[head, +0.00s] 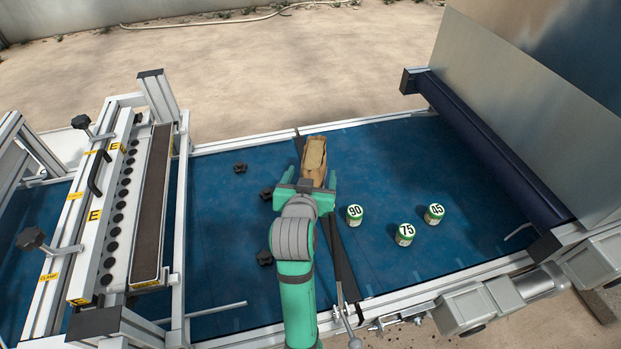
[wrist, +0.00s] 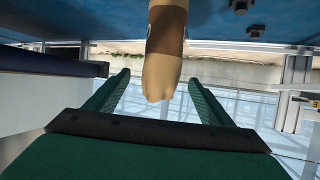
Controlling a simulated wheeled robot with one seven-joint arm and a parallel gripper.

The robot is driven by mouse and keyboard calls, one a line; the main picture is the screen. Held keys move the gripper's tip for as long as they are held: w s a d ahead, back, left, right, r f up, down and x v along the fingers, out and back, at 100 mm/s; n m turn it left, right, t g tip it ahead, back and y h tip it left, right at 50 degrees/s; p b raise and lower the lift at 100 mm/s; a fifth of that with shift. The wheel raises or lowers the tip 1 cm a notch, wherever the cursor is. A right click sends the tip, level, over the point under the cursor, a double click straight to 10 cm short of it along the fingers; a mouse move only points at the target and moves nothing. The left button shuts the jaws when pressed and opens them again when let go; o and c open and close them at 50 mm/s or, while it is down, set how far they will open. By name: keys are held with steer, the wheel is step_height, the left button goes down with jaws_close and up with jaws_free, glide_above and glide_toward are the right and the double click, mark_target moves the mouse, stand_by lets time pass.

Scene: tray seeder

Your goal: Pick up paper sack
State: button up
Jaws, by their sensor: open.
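A brown paper sack (head: 315,154) lies on the blue belt, just beyond my gripper in the head view. My green gripper (head: 306,184) is open at the near end of the sack. In the wrist view the tan sack (wrist: 165,65) hangs down from the top of the picture, and its rounded end lies between the two fingers of my gripper (wrist: 158,85). I cannot tell whether the fingers touch it. Part of the sack's near end is hidden behind my gripper in the head view.
Three green-lidded cans marked 90 (head: 354,215), 75 (head: 404,234) and 45 (head: 434,214) stand right of my gripper. Small dark knobs (head: 240,168) lie to the left. A dark strip (head: 340,255) crosses the blue belt (head: 215,215). A seeder frame (head: 180,220) stands left, a roller (head: 490,145) right.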

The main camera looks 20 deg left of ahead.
steer(key=shift+w+r, duration=0.2)
steer(key=shift+r, duration=0.2)
steer(key=shift+w, duration=0.25)
steer(key=shift+x, duration=3.45)
steer(key=shift+s+a+f, duration=0.1)
steer(key=shift+f, duration=0.1)
steer(key=c, duration=1.8)
steer(key=shift+r, duration=0.1)
jaws_close()
steer(key=shift+r, duration=0.1)
